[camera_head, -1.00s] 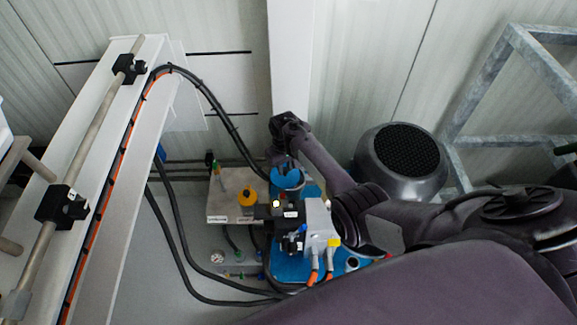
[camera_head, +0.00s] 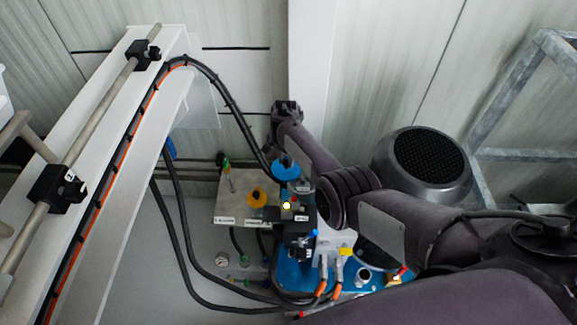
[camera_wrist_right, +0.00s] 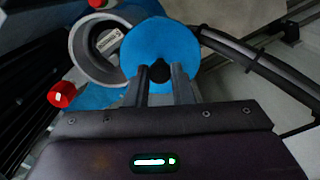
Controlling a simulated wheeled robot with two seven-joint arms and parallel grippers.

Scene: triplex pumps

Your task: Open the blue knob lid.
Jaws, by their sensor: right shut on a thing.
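The blue lid (camera_wrist_right: 160,45) is a round disc with a small black knob (camera_wrist_right: 160,72) at its middle in the right wrist view. My right gripper (camera_wrist_right: 161,78) is shut on that knob. The lid lies beside a grey round opening (camera_wrist_right: 80,52) and covers part of its rim; most of the opening is uncovered. I cannot tell whether the lid touches the rim. In the head view the blue lid (camera_head: 286,166) shows beside my right arm, and the fingers are hard to make out. My left gripper is not in view.
A gauge (camera_head: 222,259) and black hoses (camera_head: 183,225) lie further left. A red knob (camera_wrist_right: 62,95) is left of my fingers. A dark round housing (camera_head: 420,165) stands at right.

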